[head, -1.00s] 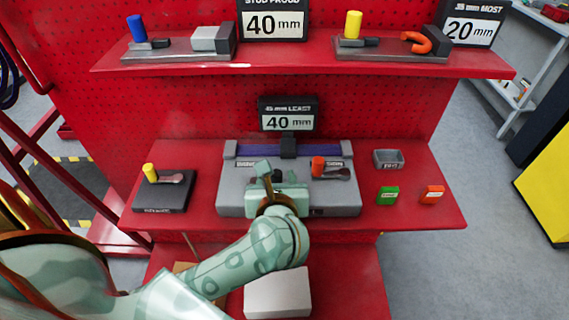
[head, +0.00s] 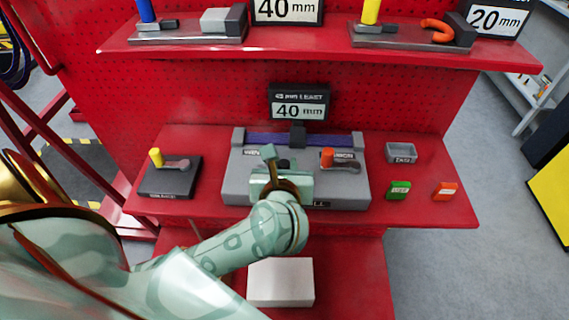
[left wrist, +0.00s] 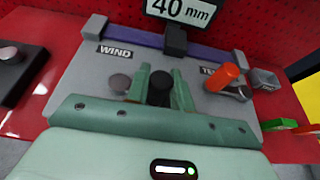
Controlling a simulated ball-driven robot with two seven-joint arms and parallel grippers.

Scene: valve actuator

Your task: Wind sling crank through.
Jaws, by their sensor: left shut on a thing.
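The grey sling device (head: 345,190) stands on the middle red shelf, with a blue-purple strap (head: 340,142) and a dark block (head: 298,134) along its back. My left gripper (head: 278,165) is over its left half. In the left wrist view, the two green fingers (left wrist: 160,85) are shut on a black upright handle (left wrist: 159,88), beside a round grey hub (left wrist: 121,83) below the WIND label (left wrist: 115,50). The crank arm is mostly hidden by the gripper. The orange-handled crank (head: 327,158) on the right half stands free. My right gripper is not in view.
A dark plate with a yellow-handled crank (head: 156,158) lies left of the device. To the right are a grey tray (head: 401,153), a green block (head: 398,190) and an orange block (head: 445,190). A sign reading 40 mm (head: 299,104) stands behind. Above is another shelf (head: 300,49).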

